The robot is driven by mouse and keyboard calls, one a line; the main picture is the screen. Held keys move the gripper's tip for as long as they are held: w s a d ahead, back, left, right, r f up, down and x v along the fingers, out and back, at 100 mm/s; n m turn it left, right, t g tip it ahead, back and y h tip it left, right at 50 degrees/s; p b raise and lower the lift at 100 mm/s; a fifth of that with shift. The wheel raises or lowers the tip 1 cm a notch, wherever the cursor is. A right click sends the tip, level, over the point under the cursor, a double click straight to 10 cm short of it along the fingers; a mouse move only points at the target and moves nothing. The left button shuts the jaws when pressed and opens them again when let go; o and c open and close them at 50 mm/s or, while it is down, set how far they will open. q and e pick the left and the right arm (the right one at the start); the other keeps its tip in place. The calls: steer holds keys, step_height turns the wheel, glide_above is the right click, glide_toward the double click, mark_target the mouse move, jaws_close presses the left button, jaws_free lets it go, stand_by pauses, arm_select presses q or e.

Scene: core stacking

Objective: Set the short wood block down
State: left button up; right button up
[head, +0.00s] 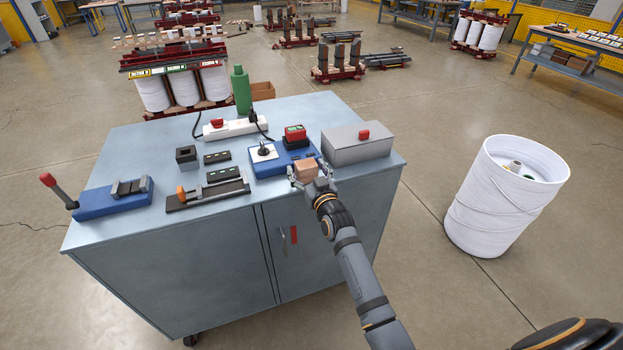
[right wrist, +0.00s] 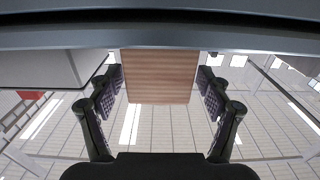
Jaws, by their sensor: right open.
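The short wood block (head: 306,170) is at the front edge of the grey cabinet top (head: 130,235), just in front of the blue base with the red button. My right gripper (head: 305,178) is around it, one finger on each side. In the right wrist view the block (right wrist: 160,76) appears between the two open fingers (right wrist: 160,85), with a narrow gap at each side. There the block's edge meets the cabinet surface, so it appears to rest on it. My left gripper is out of view.
A grey box with a red knob (head: 357,148) stands close to the right of the block. The blue base (head: 270,168) is behind it. A black fixture (head: 208,191) lies to the left. A white drum (head: 505,200) stands on the floor at right.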

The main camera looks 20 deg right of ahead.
steer(key=s+b, duration=0.1)
steer(key=s, duration=0.9)
steer(key=shift+d, duration=0.1)
steer(key=s+d+f+g, duration=0.1)
steer(key=s+f+g, duration=0.2)
steer(key=f, duration=0.9)
steer(key=s+f+g, duration=0.2)
steer(key=s+f, duration=0.2)
steer(key=f, duration=0.8)
steer(key=s+d+f+g, duration=0.1)
steer(key=s+f+g, duration=0.2)
steer(key=f, duration=0.8)
steer(key=s+d+f+g, duration=0.2)
steer(key=s+f, duration=0.5)
steer(key=s, duration=0.5)
steer(key=s+d+f+g+h, duration=0.1)
steer(key=s+f+g, duration=0.3)
steer(key=s+f, duration=0.4)
steer(key=s+d+f+g, duration=0.2)
steer(key=s+f, duration=0.5)
steer(key=s, duration=0.9)
steer(key=shift+s+d+f+g, duration=0.35)
steer(key=shift+d+f+g, duration=0.05)
steer(key=shift+d, duration=0.2)
steer(key=shift+o, duration=0.5)
